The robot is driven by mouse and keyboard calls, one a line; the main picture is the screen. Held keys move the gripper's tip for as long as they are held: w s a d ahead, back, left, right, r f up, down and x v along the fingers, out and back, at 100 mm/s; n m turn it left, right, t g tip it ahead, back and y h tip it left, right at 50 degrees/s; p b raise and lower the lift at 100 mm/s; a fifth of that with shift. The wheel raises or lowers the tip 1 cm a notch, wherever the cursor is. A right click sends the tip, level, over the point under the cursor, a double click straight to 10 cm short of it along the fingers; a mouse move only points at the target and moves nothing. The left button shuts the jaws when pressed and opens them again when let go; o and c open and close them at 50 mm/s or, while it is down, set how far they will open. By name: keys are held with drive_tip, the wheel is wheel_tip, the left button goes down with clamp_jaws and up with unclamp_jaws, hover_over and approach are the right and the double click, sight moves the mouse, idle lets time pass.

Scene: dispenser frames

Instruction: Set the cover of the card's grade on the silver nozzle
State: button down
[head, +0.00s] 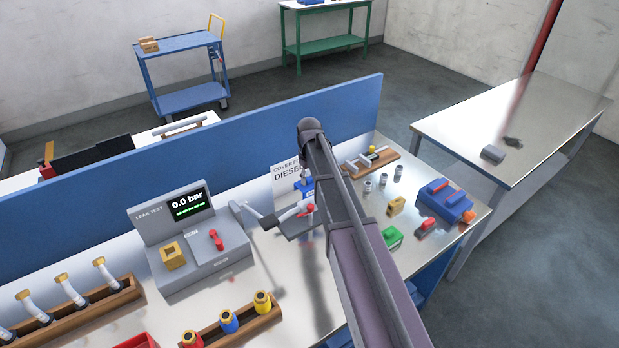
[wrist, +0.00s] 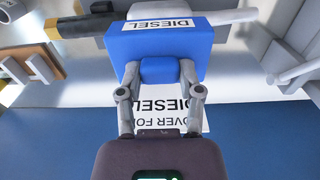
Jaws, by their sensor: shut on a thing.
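A blue cover (wrist: 160,50) marked DIESEL is between the fingers of my gripper (wrist: 160,72), which is shut on its raised grip. In the head view the blue cover (head: 304,186) shows just left of my arm, over the silver nozzle (head: 295,221) on its stand. The nozzle (wrist: 232,17) passes behind the cover in the wrist view. I cannot tell whether cover and nozzle touch. The white card (head: 284,178) reads COVER F... DIESEL and is partly hidden by the cover and arm. My gripper is mostly hidden in the head view.
A leak tester (head: 185,240) reading 0.0 bar stands left of the nozzle. A green block (head: 391,237), a yellow block (head: 396,206), a red piece (head: 426,226) and a blue box (head: 445,199) lie to the right. A blue panel (head: 250,152) runs along the back.

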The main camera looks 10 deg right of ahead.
drive_tip(key=b, duration=0.5)
hover_over(310, 199)
drive_tip(key=shift+a+f, duration=0.1)
drive_tip(key=shift+f, duration=2.35)
drive_tip(key=shift+f+b, duration=1.25)
drive_tip(key=shift+f, duration=0.15)
drive_tip(key=shift+c, duration=0.9)
unclamp_jaws()
drive_tip(key=shift+r, duration=0.1)
